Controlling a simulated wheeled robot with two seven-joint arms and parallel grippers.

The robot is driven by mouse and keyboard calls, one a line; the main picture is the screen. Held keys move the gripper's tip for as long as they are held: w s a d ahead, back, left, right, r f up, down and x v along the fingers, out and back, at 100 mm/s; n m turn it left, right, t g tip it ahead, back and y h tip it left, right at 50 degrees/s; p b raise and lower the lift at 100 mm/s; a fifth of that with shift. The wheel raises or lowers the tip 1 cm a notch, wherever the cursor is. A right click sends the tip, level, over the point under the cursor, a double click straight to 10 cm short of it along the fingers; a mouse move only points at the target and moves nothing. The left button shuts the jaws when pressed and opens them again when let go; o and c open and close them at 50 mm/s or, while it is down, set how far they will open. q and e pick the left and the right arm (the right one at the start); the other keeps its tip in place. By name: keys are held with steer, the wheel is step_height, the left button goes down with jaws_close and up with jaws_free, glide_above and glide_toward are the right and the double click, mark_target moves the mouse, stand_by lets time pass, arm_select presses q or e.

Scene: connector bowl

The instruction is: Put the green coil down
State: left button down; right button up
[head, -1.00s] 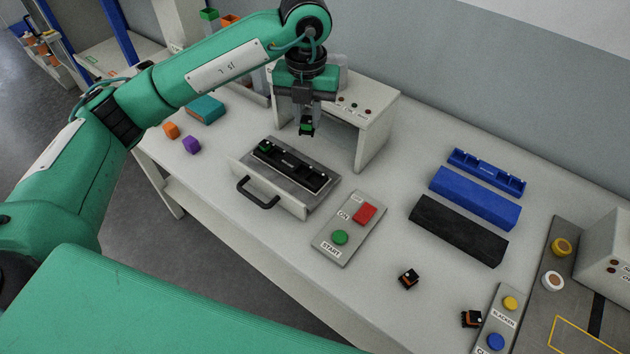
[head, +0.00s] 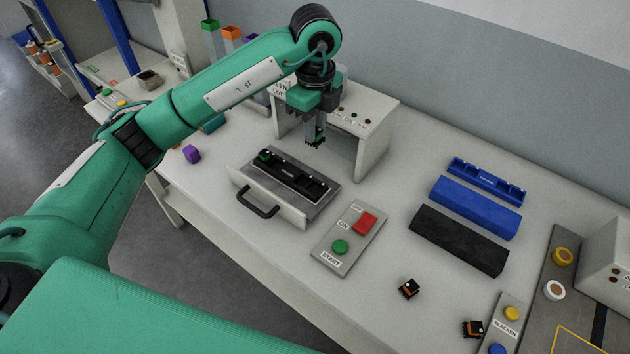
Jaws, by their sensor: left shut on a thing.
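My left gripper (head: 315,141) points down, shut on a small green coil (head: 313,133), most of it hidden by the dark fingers. It hangs above the back right part of a black holder (head: 292,174), apart from it. The holder lies on a grey pulled-out drawer plate (head: 248,185) with a black handle. A green piece (head: 265,157) sits in the holder's left end; the slots to its right look empty. My right gripper is not in view.
A white housing (head: 377,145) stands close behind the gripper. A START button panel (head: 335,262), blue blocks (head: 475,207), a black block (head: 458,240) and two small black-orange parts (head: 409,288) lie to the right.

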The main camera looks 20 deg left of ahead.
arm_select(q)
step_height(320, 180, down, 13)
steer(key=shift+r+p, duration=0.2)
steer(key=shift+p, duration=0.45)
step_height(320, 180, down, 4)
steer(key=shift+f+p, duration=0.1)
steer(key=shift+p, duration=0.25)
steer(key=shift+f, duration=0.1)
steer(key=c, duration=1.3)
jaws_free()
steer(key=shift+o, duration=0.2)
